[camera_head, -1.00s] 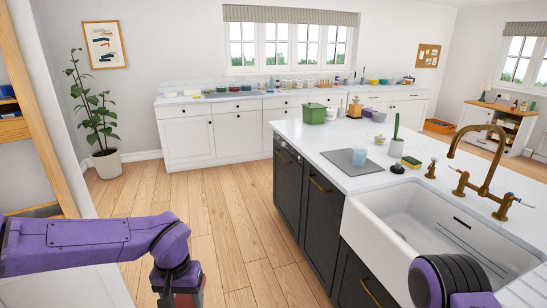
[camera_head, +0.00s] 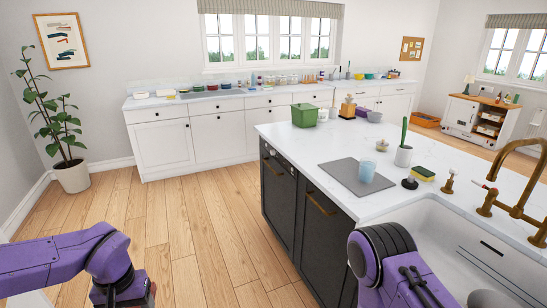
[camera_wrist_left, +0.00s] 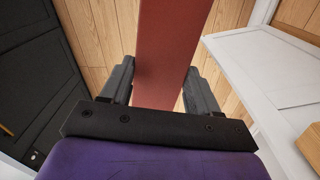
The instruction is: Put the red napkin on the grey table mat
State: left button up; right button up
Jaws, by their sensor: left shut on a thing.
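The red napkin (camera_wrist_left: 170,45) is a long flat red piece between the fingers of my left gripper (camera_wrist_left: 160,82) in the left wrist view. The gripper is shut on it, over the wooden floor. In the head view my left arm hangs at the lower left, and its fingertips and the napkin are out of frame. The grey table mat (camera_head: 343,172) lies flat on the white island top, right of my left arm and farther away. A blue cup (camera_head: 367,171) stands on its right part. My right arm shows at the lower right; its gripper is out of view.
A dark cabinet front (camera_head: 290,190) faces the open wooden floor (camera_head: 200,225). A potted plant (camera_head: 72,175) stands at left.

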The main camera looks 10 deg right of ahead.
aim_at(344, 166)
jog(key=i, duration=2.75)
jog(key=z, duration=2.8)
